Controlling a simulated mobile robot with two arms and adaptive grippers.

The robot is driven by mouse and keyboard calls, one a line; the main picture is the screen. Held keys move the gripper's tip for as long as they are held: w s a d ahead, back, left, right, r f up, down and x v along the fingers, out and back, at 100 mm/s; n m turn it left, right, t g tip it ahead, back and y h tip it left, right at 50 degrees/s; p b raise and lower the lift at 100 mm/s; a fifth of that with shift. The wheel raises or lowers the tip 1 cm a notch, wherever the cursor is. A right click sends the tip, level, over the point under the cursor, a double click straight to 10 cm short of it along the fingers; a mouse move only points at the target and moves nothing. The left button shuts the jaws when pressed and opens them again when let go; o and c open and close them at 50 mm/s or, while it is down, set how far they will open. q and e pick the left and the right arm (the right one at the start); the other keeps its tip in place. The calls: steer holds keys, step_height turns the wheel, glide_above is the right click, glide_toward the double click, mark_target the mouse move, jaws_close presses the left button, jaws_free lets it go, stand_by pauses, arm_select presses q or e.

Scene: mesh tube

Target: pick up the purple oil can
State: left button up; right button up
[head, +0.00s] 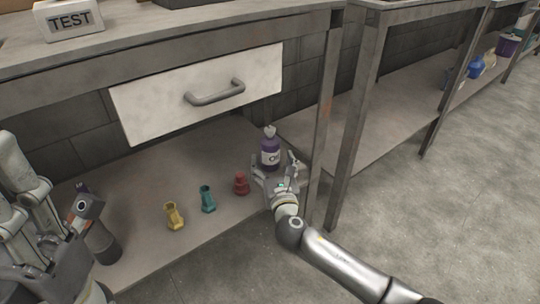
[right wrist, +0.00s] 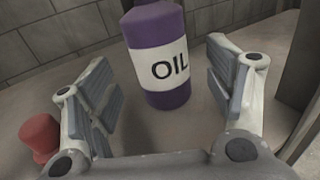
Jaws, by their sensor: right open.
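The purple oil can (head: 270,149) stands upright on the lower shelf, with a white label and a light top. In the right wrist view the can (right wrist: 160,85) shows its "OIL" label, and its top is cut off by the frame. My right gripper (head: 276,172) is open in front of the can. In the wrist view its fingers (right wrist: 160,95) are spread to either side, with gaps between the pads and the can. My left arm is at the left edge of the head view; whether its gripper is open or shut is unclear.
Red (head: 241,183), teal (head: 208,198) and yellow (head: 174,215) small pieces stand on the shelf left of my right gripper. The red one also shows in the wrist view (right wrist: 40,137). A drawer (head: 200,92) hangs above, and a table leg (head: 322,130) stands close on the right.

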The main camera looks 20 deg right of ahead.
mark_target(272, 160)
steer(key=w, duration=0.1)
steer(key=w+b, duration=0.1)
steer(key=w, duration=0.1)
steer(key=shift+w+d+f+b, duration=0.15)
steer(key=shift+w+d+b, duration=0.15)
steer(key=shift+w+b, duration=0.1)
steer(key=shift+w, duration=0.6)
steer(key=shift+c, duration=0.3)
steer(key=c, duration=1.2)
